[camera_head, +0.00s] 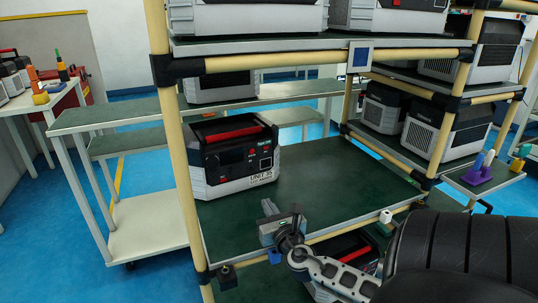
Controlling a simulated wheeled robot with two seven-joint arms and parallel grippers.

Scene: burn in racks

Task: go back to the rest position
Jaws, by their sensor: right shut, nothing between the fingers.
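My right gripper (268,212) is at the front edge of the rack's middle shelf, its arm coming in from the lower right. It is shut and empty. A grey and black power unit with a red handle, marked UNIT 35 (238,155), stands upright on the left part of that green shelf (335,190). The gripper is in front and to the right of the unit, apart from it. My left gripper is out of view.
The rack's tan post (172,130) and upper shelf rail (320,58) frame the space. More units stand on the upper shelf, on the right rack (433,130) and below. A grey cart (150,222) stands at left. The middle shelf's right part is bare.

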